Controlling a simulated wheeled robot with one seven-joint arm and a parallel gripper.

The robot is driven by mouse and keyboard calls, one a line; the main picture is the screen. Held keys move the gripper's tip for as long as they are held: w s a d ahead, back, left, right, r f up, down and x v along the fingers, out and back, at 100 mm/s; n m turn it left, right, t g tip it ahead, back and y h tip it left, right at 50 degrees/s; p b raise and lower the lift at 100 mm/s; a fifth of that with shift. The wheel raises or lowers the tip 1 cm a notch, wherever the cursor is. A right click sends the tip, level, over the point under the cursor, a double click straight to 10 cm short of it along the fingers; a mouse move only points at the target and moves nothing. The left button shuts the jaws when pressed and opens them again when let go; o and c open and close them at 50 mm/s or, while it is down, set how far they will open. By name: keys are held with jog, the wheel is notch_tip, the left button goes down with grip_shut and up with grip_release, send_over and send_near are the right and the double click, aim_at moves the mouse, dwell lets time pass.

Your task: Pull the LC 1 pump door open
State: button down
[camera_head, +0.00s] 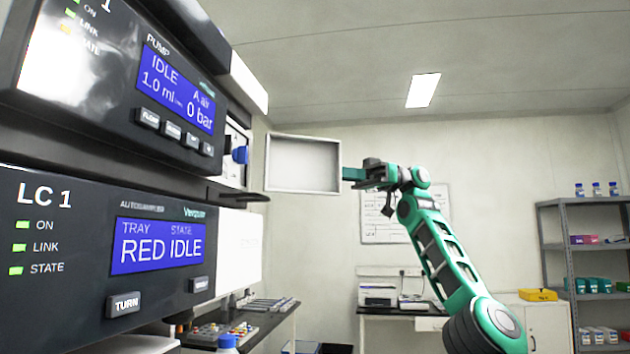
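The LC 1 stack fills the left side, with the pump unit (75,100) above the autosampler unit (60,310). The pump display (178,88) reads IDLE and 0 bar. A pale, framed panel that looks like the pump door (303,163) stands swung out to the right of the stack, its inner face toward me. Beside its left edge, a white pump interior with a blue knob (240,155) is exposed. My gripper (352,174) is at the door's right edge, its green fingers seen side-on. Whether they grip the edge or only touch it cannot be told.
A bench with a printer (378,294) stands at the back wall. A metal shelf (585,202) with bottles and boxes is at the right. A low table (265,325) with trays and vials is below the stack. Open air surrounds the door and arm.

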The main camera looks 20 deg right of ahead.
jog(key=shift+w+d, duration=0.1)
jog(key=shift+w, duration=0.1)
jog(key=c, duration=1.9)
grip_release()
jog(key=shift+c, duration=0.2)
